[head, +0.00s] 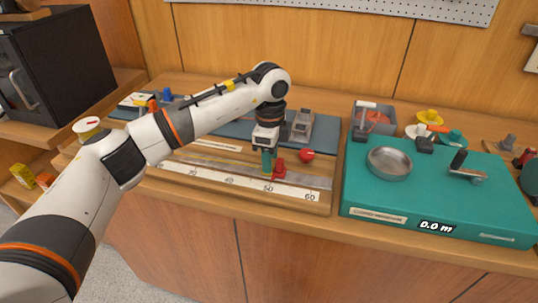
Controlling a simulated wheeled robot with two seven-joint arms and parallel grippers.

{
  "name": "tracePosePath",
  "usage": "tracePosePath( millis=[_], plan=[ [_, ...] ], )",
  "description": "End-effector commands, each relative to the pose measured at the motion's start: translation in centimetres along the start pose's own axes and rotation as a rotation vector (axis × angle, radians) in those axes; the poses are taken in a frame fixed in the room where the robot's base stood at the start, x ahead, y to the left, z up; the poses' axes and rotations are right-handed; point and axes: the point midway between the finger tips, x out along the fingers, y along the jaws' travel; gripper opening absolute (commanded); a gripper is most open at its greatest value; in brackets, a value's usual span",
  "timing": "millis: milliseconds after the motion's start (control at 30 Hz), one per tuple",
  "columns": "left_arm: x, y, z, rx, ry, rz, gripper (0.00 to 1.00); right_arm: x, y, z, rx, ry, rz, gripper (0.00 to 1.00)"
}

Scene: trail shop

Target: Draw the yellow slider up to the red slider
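A long ruler board (215,181) with printed numbers lies along the front of the wooden counter. A small red slider (279,168) sits on its rail near the right end, by the 50 mark. My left gripper (267,165) points down onto the rail just left of the red slider, very close to it. Its fingertips are at rail height; whether they are shut on something is too small to tell. I cannot make out the yellow slider clearly; the gripper may hide it. A thin yellow line runs along the rail to the left. My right gripper is out of view.
A red ball-like knob (307,155) is right of the red slider. A teal case (370,197) with a metal dish (389,163) and a "0.0 m" display stands to the right. A grey bin (374,119) is behind it. A black machine (58,70) stands far left.

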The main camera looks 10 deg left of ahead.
Motion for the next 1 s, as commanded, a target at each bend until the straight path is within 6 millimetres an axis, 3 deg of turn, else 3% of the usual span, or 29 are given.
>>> tracePosePath(
  millis=[233, 700, 1000],
  plan=[
    [-1.0, 0.1, 0.0, -0.001, 0.000, 0.003, 0.44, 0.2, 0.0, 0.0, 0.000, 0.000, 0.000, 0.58],
    [-10.1, 0.1, 0.1, 0.000, 0.000, 0.002, 0.44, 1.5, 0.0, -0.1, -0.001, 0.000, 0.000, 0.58],
    [-12.0, 0.0, 0.1, 0.001, 0.000, 0.000, 0.44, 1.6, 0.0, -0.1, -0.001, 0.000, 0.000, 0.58]
  ],
)
